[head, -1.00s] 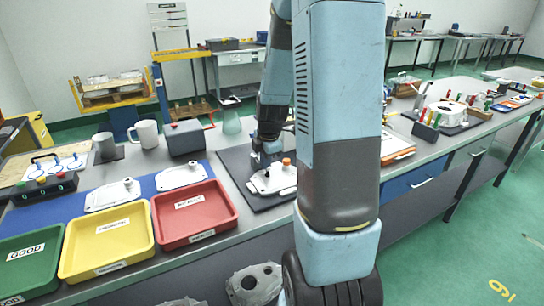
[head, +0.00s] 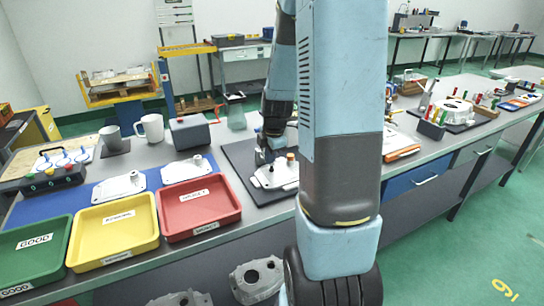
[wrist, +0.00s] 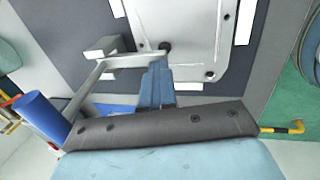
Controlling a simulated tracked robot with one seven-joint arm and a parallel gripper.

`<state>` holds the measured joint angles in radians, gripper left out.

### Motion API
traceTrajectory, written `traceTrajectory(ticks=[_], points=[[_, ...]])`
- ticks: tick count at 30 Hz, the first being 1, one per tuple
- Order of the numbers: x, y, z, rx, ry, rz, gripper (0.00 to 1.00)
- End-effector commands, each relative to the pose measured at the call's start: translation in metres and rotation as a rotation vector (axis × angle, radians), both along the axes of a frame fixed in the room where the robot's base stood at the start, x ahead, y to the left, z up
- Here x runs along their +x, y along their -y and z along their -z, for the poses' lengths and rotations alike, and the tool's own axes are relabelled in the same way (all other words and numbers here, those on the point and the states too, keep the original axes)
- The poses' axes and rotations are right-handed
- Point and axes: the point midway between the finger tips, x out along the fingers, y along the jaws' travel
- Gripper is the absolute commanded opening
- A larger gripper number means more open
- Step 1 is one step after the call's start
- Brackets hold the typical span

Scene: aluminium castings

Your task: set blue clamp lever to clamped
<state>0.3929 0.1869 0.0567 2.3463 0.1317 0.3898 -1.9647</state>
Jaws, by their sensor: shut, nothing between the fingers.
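The blue clamp lever (wrist: 42,115) shows in the wrist view at the left as a blue cylindrical grip on a grey metal arm. The arm runs up to a grey block (wrist: 118,62), and a bar reaches from there to the white casting's (wrist: 190,35) edge. I cannot tell whether the lever is clamped. My gripper (wrist: 158,68) is shut and empty, right of the blue grip and apart from it, near the bar's end. In the head view my gripper (head: 268,146) is over the casting (head: 278,174); the blue grip cannot be made out there.
The casting lies on a dark mat (head: 238,157). Left of it are red (head: 200,230), yellow (head: 112,258) and green trays (head: 35,280), two more castings, a grey box (head: 190,132) and mugs. My arm hides the bench's middle.

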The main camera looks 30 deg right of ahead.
Motion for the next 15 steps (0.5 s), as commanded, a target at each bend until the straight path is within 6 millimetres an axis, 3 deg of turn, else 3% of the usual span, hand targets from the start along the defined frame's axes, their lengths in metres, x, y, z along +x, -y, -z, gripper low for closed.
traceTrajectory(ticks=[1, 8, 15], points=[[-0.009, 0.003, 0.002, 0.004, -0.021, 0.009, 0.00], [-0.003, -0.003, -0.038, -0.004, 0.006, -0.001, 0.00], [-0.034, -0.006, -0.055, -0.004, 0.008, -0.003, 0.00]])
